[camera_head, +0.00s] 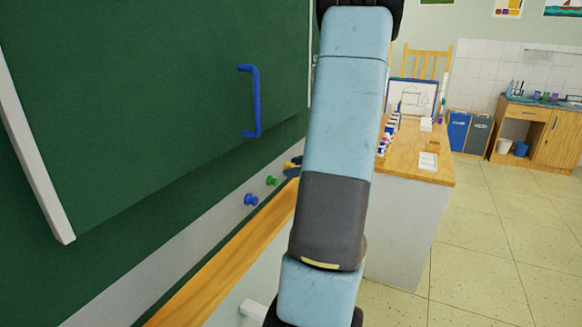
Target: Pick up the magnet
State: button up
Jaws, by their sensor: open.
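Round magnets sit on the pale strip under the green board, left of my arm. One is a blue magnet (251,200) and one is a green magnet (271,181). A small yellow piece, which looks like another magnet (289,165), shows beside the arm. Dark tips by it appear to be my gripper (293,168), open, its rest hidden behind my arm. I cannot tell whether the tips touch the yellow piece or are around it.
The green board's panel has a blue handle (254,101). A wooden ledge (225,262) runs below the strip. A table (432,173) with bottles and a small whiteboard stands right of my arm. Bins (469,132) and a sink cabinet are farther back. The tiled floor at right is clear.

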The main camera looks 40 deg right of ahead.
jog(key=c, duration=0.7)
notch_tip(320, 180, up, 7)
jog(key=shift+s+d+f, duration=0.1)
jog(key=shift+s, duration=0.05)
jog(key=s+d, duration=0.2)
jog(key=s, duration=0.4)
jog(key=s+d, duration=0.3)
jog(key=s, duration=0.3)
jog(key=s+d, duration=0.2)
jog(key=s, duration=0.4)
jog(key=shift+s+d, duration=0.1)
jog(key=shift+d, duration=0.15)
